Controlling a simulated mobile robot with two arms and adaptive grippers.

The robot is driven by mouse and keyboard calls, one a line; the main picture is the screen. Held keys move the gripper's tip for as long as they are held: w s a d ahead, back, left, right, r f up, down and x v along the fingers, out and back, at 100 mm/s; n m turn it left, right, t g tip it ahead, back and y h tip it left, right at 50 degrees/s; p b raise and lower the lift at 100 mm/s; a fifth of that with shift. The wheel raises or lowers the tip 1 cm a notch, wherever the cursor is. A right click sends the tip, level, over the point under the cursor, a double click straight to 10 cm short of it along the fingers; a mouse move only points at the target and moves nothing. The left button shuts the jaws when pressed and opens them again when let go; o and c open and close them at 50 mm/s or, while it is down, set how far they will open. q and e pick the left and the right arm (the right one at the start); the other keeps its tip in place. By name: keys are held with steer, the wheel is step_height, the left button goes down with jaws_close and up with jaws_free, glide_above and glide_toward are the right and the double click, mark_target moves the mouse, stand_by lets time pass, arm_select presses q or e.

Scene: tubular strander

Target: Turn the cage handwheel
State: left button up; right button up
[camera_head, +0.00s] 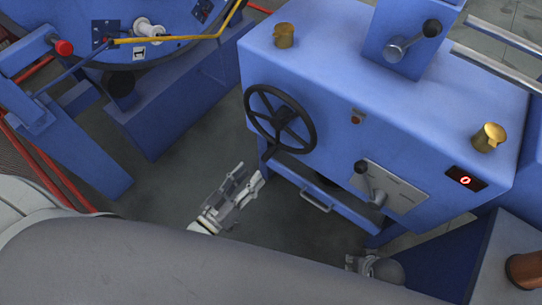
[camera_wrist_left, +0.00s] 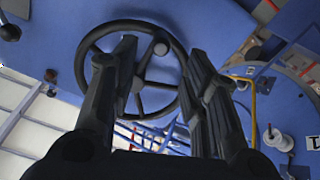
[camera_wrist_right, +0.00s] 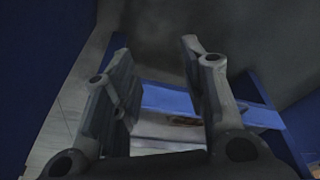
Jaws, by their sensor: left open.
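The black spoked handwheel (camera_head: 282,117) is on the front face of the blue machine housing, with a handle at its lower left rim. My right gripper (camera_wrist_right: 155,50) is open and empty. In the head view it is low, near the housing's base, partly hidden.
The blue housing (camera_head: 345,75) carries a lever (camera_head: 365,172) on a grey plate, a drawer-like handle (camera_head: 316,201), a red display (camera_head: 465,180) and brass caps (camera_head: 284,36). A blue drum with a yellow bar (camera_head: 165,40) stands at upper left. Grey floor (camera_head: 200,135) lies between them.

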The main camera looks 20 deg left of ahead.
mark_target(263, 161)
arm_select(q)
steer(key=b+x, duration=0.1)
steer(key=x, duration=0.8)
steer(key=shift+w, duration=0.2)
arm_select(e)
steer(key=r, duration=0.1)
steer(key=w+r, duration=0.1)
steer(key=r, duration=0.1)
steer(key=shift+r, duration=0.15)
arm_select(q)
jaws_close()
